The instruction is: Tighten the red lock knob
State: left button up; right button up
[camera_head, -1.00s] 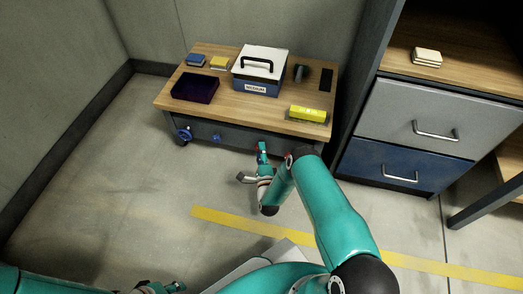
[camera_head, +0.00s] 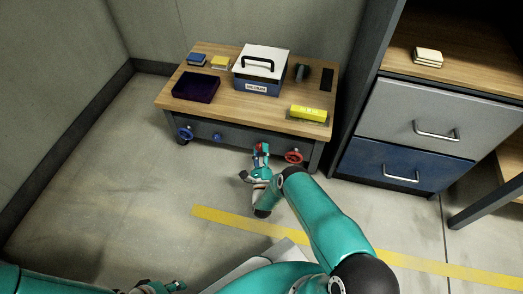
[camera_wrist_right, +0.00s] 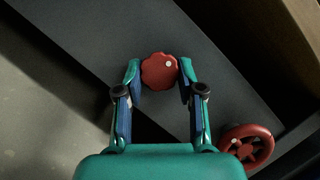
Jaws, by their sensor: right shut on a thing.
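The red lock knob (camera_wrist_right: 159,71) is a scalloped disc with a pale dot, on the dark grey front of the workbench. In the right wrist view it sits between the fingertips of my right gripper (camera_wrist_right: 159,78), which is shut on it. In the head view my right gripper (camera_head: 260,154) is at the bench front, with the red knob (camera_head: 259,147) partly hidden by the fingers. My left gripper (camera_head: 165,287) is at the bottom edge of the head view, partly cut off and too small to read.
A red handwheel (camera_head: 293,156) is right of the knob; a blue handwheel (camera_head: 185,134) and blue knob (camera_head: 217,137) are left. The wooden bench top (camera_head: 230,107) bears a toolbox (camera_head: 258,75), dark tray (camera_head: 196,87) and yellow item (camera_head: 308,112). Drawers (camera_head: 405,165) stand right.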

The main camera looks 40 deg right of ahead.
jog(key=shift+s+f, duration=0.15)
jog(key=shift+f, duration=0.25)
jog(key=o, duration=1.1)
jog(key=shift+o, duration=0.2)
jog(key=shift+r, duration=0.15)
jog(key=shift+r, duration=0.1)
